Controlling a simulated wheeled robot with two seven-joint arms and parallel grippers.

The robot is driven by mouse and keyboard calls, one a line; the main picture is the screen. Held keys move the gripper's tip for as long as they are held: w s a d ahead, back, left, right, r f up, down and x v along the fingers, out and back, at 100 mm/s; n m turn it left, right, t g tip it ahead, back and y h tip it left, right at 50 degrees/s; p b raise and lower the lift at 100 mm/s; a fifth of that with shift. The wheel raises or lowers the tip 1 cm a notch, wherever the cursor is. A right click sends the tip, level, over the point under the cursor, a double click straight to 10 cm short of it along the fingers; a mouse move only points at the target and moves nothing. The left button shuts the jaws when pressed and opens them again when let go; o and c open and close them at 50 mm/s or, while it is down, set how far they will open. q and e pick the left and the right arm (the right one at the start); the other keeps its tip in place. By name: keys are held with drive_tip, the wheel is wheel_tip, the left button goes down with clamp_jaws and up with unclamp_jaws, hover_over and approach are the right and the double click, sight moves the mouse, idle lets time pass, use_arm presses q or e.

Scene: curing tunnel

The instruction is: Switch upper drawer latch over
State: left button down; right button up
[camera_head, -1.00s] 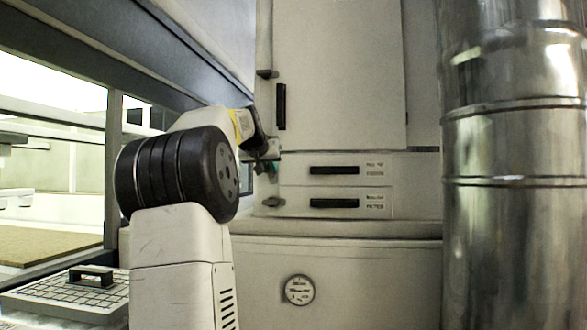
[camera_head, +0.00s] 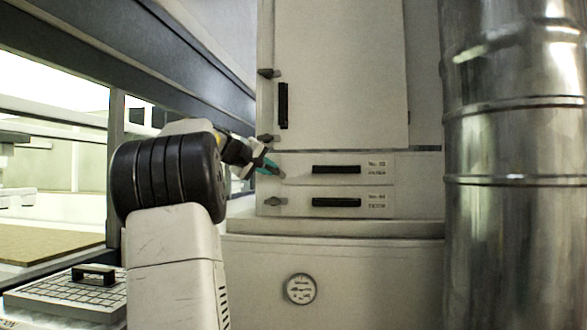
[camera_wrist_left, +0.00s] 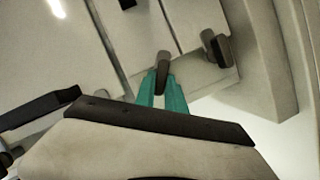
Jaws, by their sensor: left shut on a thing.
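The upper drawer latch (camera_wrist_left: 162,68) is a small dark grey lever. In the left wrist view its lower end sits between the teal fingertips of my left gripper (camera_wrist_left: 162,92), which is shut on it. In the head view my left gripper (camera_head: 270,166) reaches in from the left to the left edge of the upper drawer (camera_head: 300,170). The latch is mostly hidden there by the fingers. The lower drawer latch (camera_head: 273,201) points sideways just below, and it also shows in the left wrist view (camera_wrist_left: 216,48). My right gripper is not in view.
The cabinet door (camera_head: 345,70) above has a black vertical handle (camera_head: 283,106) and latches on its left. Both drawers have black handles. A shiny metal duct (camera_head: 510,200) stands at the right. A round gauge (camera_head: 301,289) is below. A gridded tray (camera_head: 70,298) lies lower left.

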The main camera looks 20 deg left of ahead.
use_arm(q)
drive_tip(key=n+t, duration=0.1)
drive_tip(key=n, duration=0.2)
drive_tip(key=f+n+t+h, duration=0.1)
drive_tip(key=n, duration=0.1)
drive_tip(key=shift+a+n, duration=0.1)
drive_tip(key=shift+n, duration=0.3)
idle(0.5)
drive_tip(key=c, duration=1.4)
unclamp_jaws()
drive_tip(key=shift+r, duration=0.1)
drive_tip(key=s+a, duration=0.1)
drive_tip(key=s, duration=0.6)
drive_tip(key=shift+s, duration=0.4)
drive_tip(key=shift+a, duration=0.1)
